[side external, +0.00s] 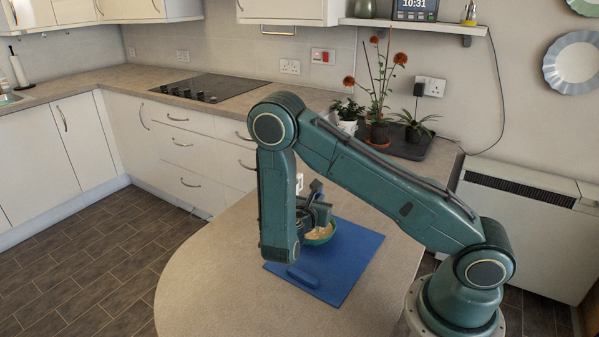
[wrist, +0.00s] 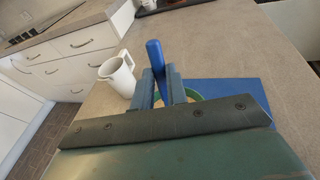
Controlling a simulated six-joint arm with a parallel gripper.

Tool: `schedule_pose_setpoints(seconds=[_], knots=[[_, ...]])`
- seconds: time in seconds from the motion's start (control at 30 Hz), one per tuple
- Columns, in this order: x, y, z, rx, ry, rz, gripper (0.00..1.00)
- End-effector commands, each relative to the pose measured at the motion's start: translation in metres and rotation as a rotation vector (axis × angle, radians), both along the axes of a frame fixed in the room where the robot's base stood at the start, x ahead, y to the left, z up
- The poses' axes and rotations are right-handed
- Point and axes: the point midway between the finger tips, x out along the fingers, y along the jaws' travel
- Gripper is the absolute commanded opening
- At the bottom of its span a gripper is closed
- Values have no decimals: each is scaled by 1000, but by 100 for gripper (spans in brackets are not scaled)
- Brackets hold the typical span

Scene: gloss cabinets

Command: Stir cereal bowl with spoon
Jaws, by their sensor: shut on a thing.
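My gripper (wrist: 161,85) is shut on the spoon, whose blue handle (wrist: 154,53) sticks up between the fingers in the wrist view. The spoon's lower end is hidden. The green bowl (wrist: 192,94) shows only as a bit of rim behind the fingers. In the side view the bowl (side external: 322,239) stands on the blue mat (side external: 350,270), with pale cereal in it. My gripper (side external: 317,212) is over the bowl there, partly hidden by my own arm. I cannot tell whether the spoon touches the cereal.
A white mug (wrist: 118,76) stands left of the gripper in the wrist view. A blue block-like object (side external: 303,277) lies on the mat's near edge. Potted plants (side external: 379,130) stand on a dark tray at the back. The counter's front left is clear.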

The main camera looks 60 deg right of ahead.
Motion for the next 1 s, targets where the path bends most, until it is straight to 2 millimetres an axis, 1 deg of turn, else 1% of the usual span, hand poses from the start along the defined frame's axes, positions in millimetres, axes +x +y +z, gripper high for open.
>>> schedule_pose_setpoints(seconds=[0.03, 0.13, 0.17, 0.27, 0.37, 0.5, 0.6, 0.73, 1.0], knots=[[1, 0, -3, 0, 0, 0, 0], [8, -5, -2, 1, -4, -2, 0], [8, -2, -2, 0, -2, 1, 0], [7, 6, -2, 0, 0, 2, 0], [-1, 9, -2, -1, 2, 3, 0], [-8, 1, -2, 0, 1, -3, 0], [-7, -6, -2, 0, 0, -2, 0], [0, -9, -2, 1, -3, -2, 0], [0, 0, -2, 0, 0, 1, 0]])
